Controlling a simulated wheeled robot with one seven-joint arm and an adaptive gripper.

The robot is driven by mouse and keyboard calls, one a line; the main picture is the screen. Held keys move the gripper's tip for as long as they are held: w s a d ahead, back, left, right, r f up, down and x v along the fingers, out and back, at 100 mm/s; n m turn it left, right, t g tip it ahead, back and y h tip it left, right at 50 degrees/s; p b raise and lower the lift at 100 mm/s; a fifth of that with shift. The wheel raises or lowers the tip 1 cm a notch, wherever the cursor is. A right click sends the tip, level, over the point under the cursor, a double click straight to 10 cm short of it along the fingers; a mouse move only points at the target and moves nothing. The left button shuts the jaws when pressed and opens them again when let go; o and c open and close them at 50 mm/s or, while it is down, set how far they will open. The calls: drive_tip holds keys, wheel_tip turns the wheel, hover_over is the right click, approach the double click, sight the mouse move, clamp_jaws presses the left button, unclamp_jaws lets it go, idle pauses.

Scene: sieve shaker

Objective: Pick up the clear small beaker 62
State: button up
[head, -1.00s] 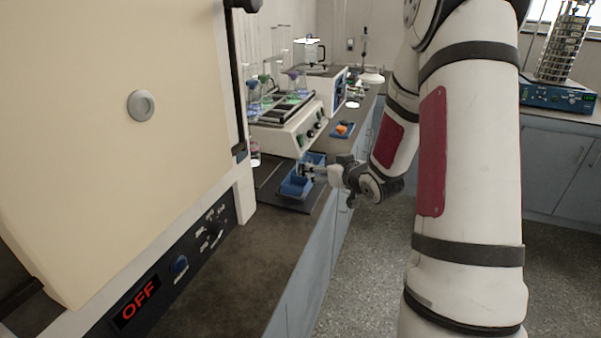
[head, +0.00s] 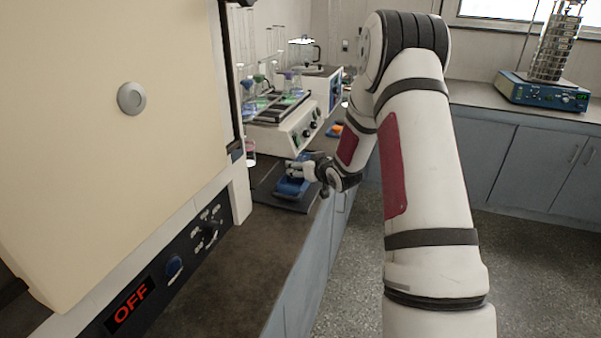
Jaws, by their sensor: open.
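I cannot single out the clear small beaker 62 with certainty. A small clear vessel with reddish contents (head: 249,150) stands on the bench beside the white shaker, partly hidden by the large cream cabinet. My gripper (head: 289,168) is small and far off in the head view, over the blue bins (head: 287,189) on a dark mat. It is open, and I see nothing held in it. Its fingers are too small to make out clearly, and they hide part of the bins.
The cream cabinet (head: 110,150) with an OFF display fills the left. The white shaker (head: 285,131) carries several clear flasks. A clear jug (head: 302,55) stands farther back. The dark bench top (head: 240,265) in front of the mat is clear. A sieve stack (head: 555,47) stands at right.

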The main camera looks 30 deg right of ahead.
drive_tip(key=shift+w+f, duration=0.1)
drive_tip(key=shift+w, duration=0.05)
drive_tip(key=c, duration=1.3)
drive_tip(key=shift+r+p, duration=2.65)
drive_tip(key=shift+r, duration=4.9)
